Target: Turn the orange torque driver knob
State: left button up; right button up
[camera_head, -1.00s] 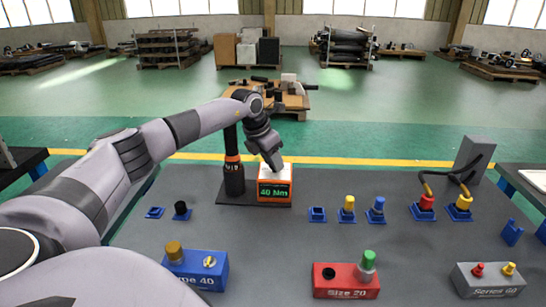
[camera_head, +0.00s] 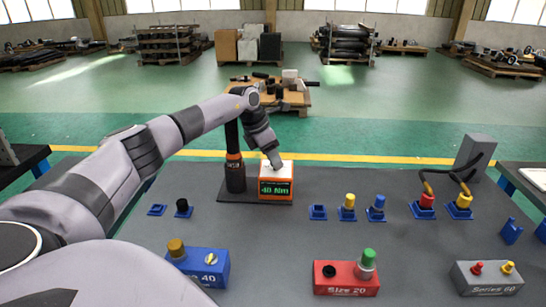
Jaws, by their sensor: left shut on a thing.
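The torque driver station is an orange box (camera_head: 276,188) with a white top and a dark display reading "40 Nm" in green. It stands on a dark base plate at the back middle of the grey table, with a black and orange driver (camera_head: 235,172) upright at its left. My left gripper (camera_head: 275,164) reaches down onto the top of the box from behind left, shut at the top face. The knob is hidden by the fingers or too small to make out. My right gripper is not in view.
Blue (camera_head: 197,268), red (camera_head: 346,278) and grey (camera_head: 487,278) blocks with fittings stand along the front of the table (camera_head: 270,240). Small blue holders with caps (camera_head: 347,207) sit right of the station. A grey post with cables (camera_head: 475,158) stands at the back right.

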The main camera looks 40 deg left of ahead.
pick_arm(q)
jog(key=o, duration=1)
jog(key=shift+o, duration=0.2)
notch_tip(320, 180, up, 20)
jog(key=shift+p, duration=0.45)
